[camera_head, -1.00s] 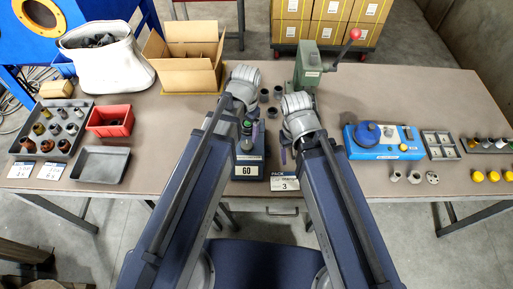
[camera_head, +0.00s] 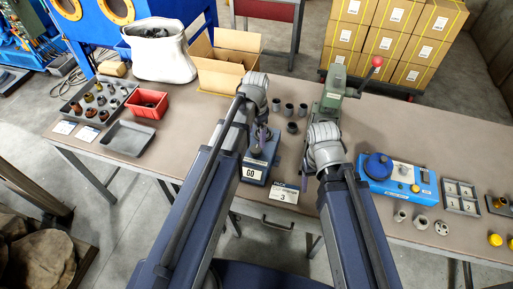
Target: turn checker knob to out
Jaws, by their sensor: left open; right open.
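A dark blue device with a white GO label (camera_head: 254,173) stands at the table's front edge. My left gripper (camera_head: 262,136) is open over its upper part and hides much of it, so I cannot make out a knob there. A blue box (camera_head: 400,184) with a dark blue round part (camera_head: 379,166) and a grey plate on top stands on the right side of the table. I cannot tell which device is the checker. My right gripper (camera_head: 306,150) is open between the two devices, largely hidden by its own wrist, and appears apart from both.
A green press (camera_head: 333,92) with a red-tipped lever stands behind my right wrist. Several dark cups (camera_head: 290,108) stand between the arms. A card marked 3 (camera_head: 283,193) lies at the front edge. A grey compartment tray (camera_head: 460,196) is right of the blue box.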

